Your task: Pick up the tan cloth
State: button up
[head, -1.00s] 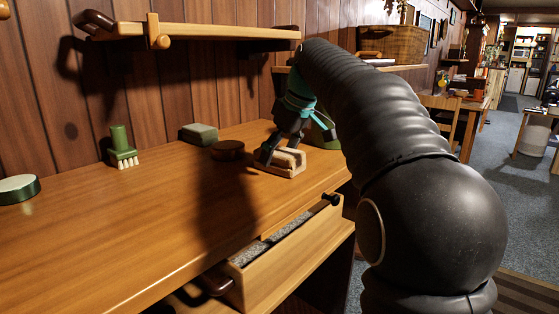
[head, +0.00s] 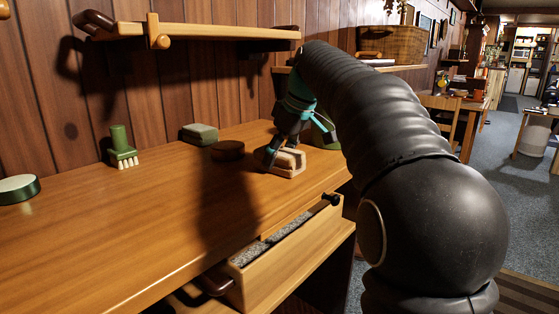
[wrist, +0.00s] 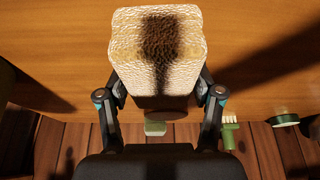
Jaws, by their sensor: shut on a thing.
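The tan cloth (head: 290,162) is a thick, block-like folded piece on the wooden counter, near its right end in the head view. In the wrist view the tan cloth (wrist: 158,50) fills the top middle, with a textured surface and a dark shadow across it. My gripper (head: 273,156) reaches down to the cloth from above. In the wrist view its two fingers lie along the left and right sides of the cloth, and it is shut on it. The fingertips are hidden behind the cloth there. I cannot tell whether the cloth is clear of the counter.
A round brown object (head: 228,150), a green-grey block (head: 199,134), a green brush (head: 122,148) and a round green tin (head: 18,188) stand on the counter. A drawer (head: 290,262) is open below its front edge. A shelf (head: 220,31) hangs above. The counter's middle is clear.

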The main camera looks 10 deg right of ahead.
jog(key=shift+r, duration=0.4)
notch_tip(320, 180, up, 3)
jog(key=shift+r, duration=0.2)
jog(key=s+d+r, duration=0.3)
jog(key=d+r, duration=0.4)
jog(key=d, duration=0.4)
jog(key=shift+r, duration=0.15)
jog(key=shift+s+d, duration=0.1)
jog(key=o, duration=0.4)
jog(key=shift+c, duration=1.5)
